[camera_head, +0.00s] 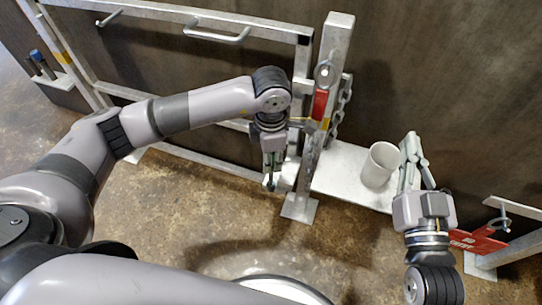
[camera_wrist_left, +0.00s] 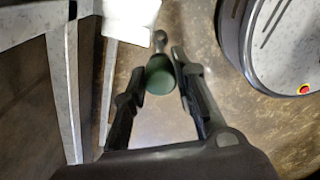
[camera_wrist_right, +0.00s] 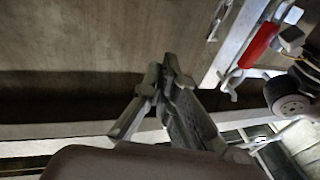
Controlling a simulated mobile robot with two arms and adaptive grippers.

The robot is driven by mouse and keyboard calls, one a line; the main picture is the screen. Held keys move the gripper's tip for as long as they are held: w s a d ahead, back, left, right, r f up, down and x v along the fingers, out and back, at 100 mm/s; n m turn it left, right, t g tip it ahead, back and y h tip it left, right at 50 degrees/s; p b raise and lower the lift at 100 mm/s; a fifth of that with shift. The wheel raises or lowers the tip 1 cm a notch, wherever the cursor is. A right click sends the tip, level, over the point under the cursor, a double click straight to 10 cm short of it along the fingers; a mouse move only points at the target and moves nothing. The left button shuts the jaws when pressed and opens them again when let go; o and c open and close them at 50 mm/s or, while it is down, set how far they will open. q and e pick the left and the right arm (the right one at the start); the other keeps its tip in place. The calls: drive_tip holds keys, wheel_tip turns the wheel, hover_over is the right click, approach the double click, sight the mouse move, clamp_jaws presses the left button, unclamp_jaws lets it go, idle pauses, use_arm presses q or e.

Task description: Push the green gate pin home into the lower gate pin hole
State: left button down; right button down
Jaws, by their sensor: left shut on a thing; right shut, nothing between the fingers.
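The green gate pin (camera_wrist_left: 160,75) is between the fingers of my left gripper (camera_wrist_left: 165,62), its rounded green end toward the camera and a small grey knob or eye beyond the fingertips. In the head view my left gripper (camera_head: 270,178) points down just left of the galvanised gate post (camera_head: 306,165), close to a pale bracket low on the post. The lower gate pin hole cannot be made out. My right gripper (camera_head: 412,155) is shut and empty, right of the white cup; its closed fingers also show in the right wrist view (camera_wrist_right: 165,80).
The white cup (camera_head: 379,164) stands on a pale shelf (camera_head: 338,180) right of the post. A red latch (camera_head: 320,104) and a chain (camera_head: 341,108) hang on the post's upper part. A red sign plate (camera_head: 478,242) is at the right. The floor in front is mostly clear.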

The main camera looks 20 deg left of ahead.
drive_tip(key=shift+r, duration=0.25)
idle(0.6)
drive_tip(key=shift+r, duration=0.2)
drive_tip(key=shift+t, duration=0.3)
drive_tip(key=shift+s+a+r, duration=0.1)
drive_tip(key=shift+r, duration=0.35)
use_arm(q)
drive_tip(key=shift+b, duration=0.3)
use_arm(e)
drive_tip(key=shift+s+a+r+t, duration=0.1)
drive_tip(key=shift+r+t, duration=0.3)
drive_tip(key=shift+t, duration=0.1)
idle(0.3)
use_arm(q)
drive_tip(key=shift+f+b, duration=0.45)
drive_tip(key=shift+f, duration=0.1)
use_arm(e)
drive_tip(key=shift+s+r+t+y, duration=0.35)
drive_tip(key=shift+r+t, duration=0.15)
drive_tip(key=shift+r, duration=0.35)
drive_tip(key=shift+s+r+t+y, duration=0.35)
drive_tip(key=shift+r+t, duration=0.15)
drive_tip(key=shift+r, duration=0.3)
